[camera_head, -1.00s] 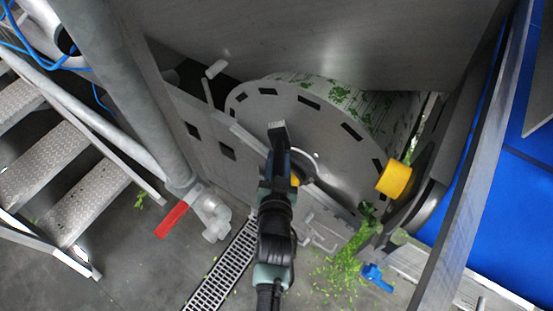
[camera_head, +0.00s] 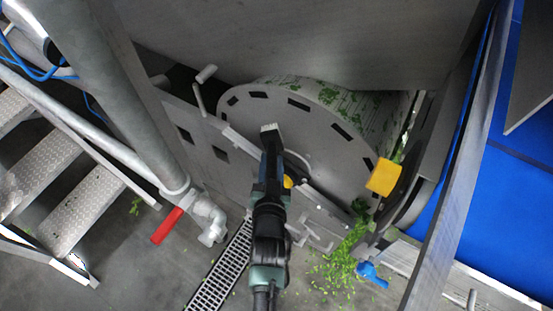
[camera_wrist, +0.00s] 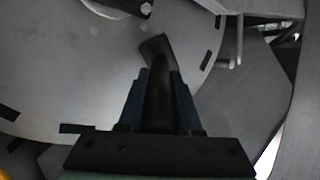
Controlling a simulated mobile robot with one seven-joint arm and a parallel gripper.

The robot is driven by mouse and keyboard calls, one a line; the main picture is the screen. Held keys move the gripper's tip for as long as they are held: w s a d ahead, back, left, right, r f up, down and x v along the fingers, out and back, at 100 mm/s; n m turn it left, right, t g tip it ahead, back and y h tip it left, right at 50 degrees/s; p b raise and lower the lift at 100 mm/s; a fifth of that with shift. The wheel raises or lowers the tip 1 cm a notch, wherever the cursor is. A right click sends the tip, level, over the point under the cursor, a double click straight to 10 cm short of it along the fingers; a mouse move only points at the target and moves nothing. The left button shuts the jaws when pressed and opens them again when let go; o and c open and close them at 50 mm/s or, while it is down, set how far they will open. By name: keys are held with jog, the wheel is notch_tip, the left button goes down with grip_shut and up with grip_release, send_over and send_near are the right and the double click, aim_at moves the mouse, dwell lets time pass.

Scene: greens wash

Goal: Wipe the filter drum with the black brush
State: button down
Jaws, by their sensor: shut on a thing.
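The filter drum (camera_head: 318,145) is a large grey cylinder at the centre of the head view, with dark slots around its flat end face. Bits of green leaf cling to its curved mesh side (camera_head: 345,97). My gripper (camera_head: 272,165) is in front of the end face, its fingers closed around the black brush (camera_wrist: 159,90). In the wrist view the dark brush handle lies between the two fingers and its wider end points toward the grey face. In the head view the brush's pale tip (camera_head: 269,128) overlaps the end face; I cannot tell whether it touches.
A grey panel (camera_head: 300,45) overhangs the drum. A yellow part (camera_head: 384,177) stands at its right. A thick pipe (camera_head: 115,90), red-handled valve (camera_head: 167,226) and metal steps (camera_head: 45,160) are at left. Leaves (camera_head: 345,255) lie on the floor by the drain grate (camera_head: 218,272).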

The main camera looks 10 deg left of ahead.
jog(key=shift+w+a+r, duration=0.1)
jog(key=shift+a+r, duration=0.1)
jog(key=shift+a, duration=0.05)
jog(key=shift+f, duration=0.1)
jog(key=shift+a+f, duration=0.15)
jog(key=shift+a, duration=0.05)
jog(key=shift+w+a+b, duration=0.35)
jog(key=shift+a+b, duration=0.05)
jog(key=shift+b, duration=0.25)
jog(key=shift+w+a, duration=0.1)
jog(key=shift+a, duration=0.15)
jog(key=shift+r, duration=0.2)
jog(key=s+a+p, duration=0.1)
jog(key=s+a, duration=0.1)
jog(key=s, duration=0.3)
jog(key=shift+s+f+p, duration=0.15)
jog(key=shift+s+p, duration=0.15)
